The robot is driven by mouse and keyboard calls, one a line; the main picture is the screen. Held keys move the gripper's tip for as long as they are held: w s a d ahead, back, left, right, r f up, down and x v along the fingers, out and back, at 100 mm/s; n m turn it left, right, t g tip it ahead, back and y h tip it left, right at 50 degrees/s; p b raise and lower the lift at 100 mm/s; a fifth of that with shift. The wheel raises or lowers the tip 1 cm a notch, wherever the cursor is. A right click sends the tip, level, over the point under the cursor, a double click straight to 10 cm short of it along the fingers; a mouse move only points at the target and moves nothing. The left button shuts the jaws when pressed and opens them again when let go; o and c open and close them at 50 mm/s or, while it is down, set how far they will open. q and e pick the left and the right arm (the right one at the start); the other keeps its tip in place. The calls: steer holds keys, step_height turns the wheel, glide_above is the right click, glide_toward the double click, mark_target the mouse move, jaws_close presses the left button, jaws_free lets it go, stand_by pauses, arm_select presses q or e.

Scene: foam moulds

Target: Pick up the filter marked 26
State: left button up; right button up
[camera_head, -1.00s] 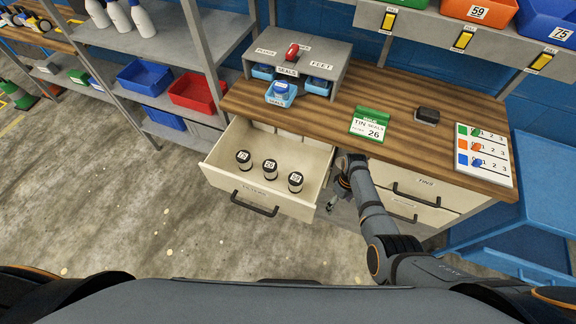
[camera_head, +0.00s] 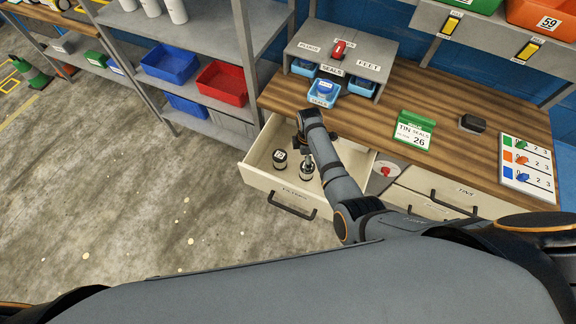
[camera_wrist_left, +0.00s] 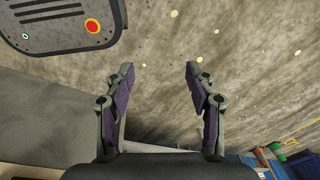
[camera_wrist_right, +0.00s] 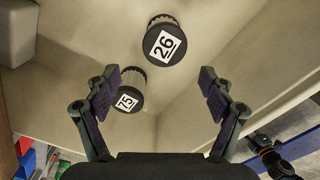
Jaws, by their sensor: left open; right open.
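The filter marked 26 (camera_wrist_right: 164,42) is a dark cylinder with a white number label on its cap. It stands in the open drawer (camera_head: 262,182); in the head view it shows (camera_head: 307,174) partly behind my right gripper (camera_head: 304,148). In the right wrist view my right gripper (camera_wrist_right: 160,80) is open and empty, with the filter above the gap between its fingertips, not gripped. A filter marked 75 (camera_wrist_right: 129,98) stands beside it, near the left finger; it also shows in the head view (camera_head: 279,160). My left gripper (camera_wrist_left: 160,72) is open and empty above the floor.
The wooden bench (camera_head: 460,150) above the drawer holds a grey seals stand (camera_head: 340,62), a green-topped sign reading 26 (camera_head: 414,132), a dark block (camera_head: 472,123) and a white board (camera_head: 527,168). Shelves with bins stand left.

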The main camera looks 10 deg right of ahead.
mark_target(304, 177)
steer(key=f+b, duration=0.1)
steer(key=b, duration=0.1)
steer(key=d+f+b, duration=0.1)
steer(key=shift+s+f, duration=0.3)
steer(key=shift+s, duration=0.05)
step_height(304, 177, down, 3)
steer(key=b, duration=0.2)
steer(key=shift+w+a+r+b, duration=0.1)
steer(key=shift+r+b, duration=0.1)
steer(key=shift+b, duration=0.2)
steer(key=shift+a+f, duration=0.1)
steer(key=shift+f, duration=0.1)
steer(key=shift+w+r, duration=0.1)
steer(key=f+b, duration=0.1)
steer(key=b, duration=0.1)
steer(key=f+b, duration=0.4)
steer(key=b, duration=0.1)
steer(key=shift+d+f, duration=0.2)
steer(key=shift+d, duration=0.15)
steer(key=shift+s+r, duration=0.2)
steer(key=shift+r, duration=0.05)
arm_select(q)
step_height(304, 177, down, 12)
steer(key=d, duration=0.2)
steer(key=shift+s+f, duration=0.2)
steer(key=shift+s, duration=0.1)
arm_select(e)
steer(key=c, duration=1.3)
arm_select(q)
steer(key=shift+d, duration=0.1)
